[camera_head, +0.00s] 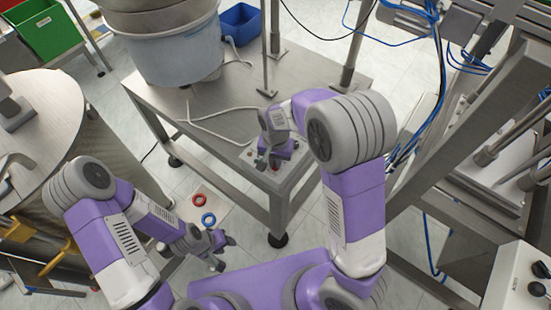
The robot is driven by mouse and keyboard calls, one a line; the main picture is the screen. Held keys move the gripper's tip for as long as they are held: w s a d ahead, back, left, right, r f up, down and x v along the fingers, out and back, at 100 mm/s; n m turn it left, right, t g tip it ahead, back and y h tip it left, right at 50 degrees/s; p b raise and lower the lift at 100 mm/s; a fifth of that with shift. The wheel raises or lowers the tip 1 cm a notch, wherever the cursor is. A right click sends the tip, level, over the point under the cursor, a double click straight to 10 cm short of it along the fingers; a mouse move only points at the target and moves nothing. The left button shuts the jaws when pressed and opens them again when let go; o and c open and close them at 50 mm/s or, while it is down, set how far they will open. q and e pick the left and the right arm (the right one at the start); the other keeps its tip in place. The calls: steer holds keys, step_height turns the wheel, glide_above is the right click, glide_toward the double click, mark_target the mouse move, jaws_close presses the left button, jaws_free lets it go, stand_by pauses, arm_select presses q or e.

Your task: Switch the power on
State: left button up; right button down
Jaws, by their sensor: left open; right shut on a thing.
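A small light control panel (250,157) sits at the near corner of the steel table. A green spot and a red spot show on it beside my gripper. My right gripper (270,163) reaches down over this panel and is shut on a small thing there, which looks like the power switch. The fingers and wrist hide most of the switch, so its position cannot be told. My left gripper (218,262) is open and empty, low over the floor to the left of the steel table.
The steel table (225,110) carries a large feeder bowl (175,50) and a loose white cable. Red (199,199) and blue (208,218) rings lie near my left gripper. A round table (45,120) stands left. A metal frame (480,110) with blue cables stands right.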

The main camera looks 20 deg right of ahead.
steer(key=m+p, duration=0.5)
steer(key=m, duration=0.1)
steer(key=shift+r, duration=0.15)
steer(key=m+p, duration=0.4)
steer(key=shift+m, duration=0.3)
stand_by(0.3)
steer(key=c, duration=1.2)
jaws_free()
step_height(320, 180, up, 7)
steer(key=shift+r+p, duration=0.15)
steer(key=shift+p, duration=1)
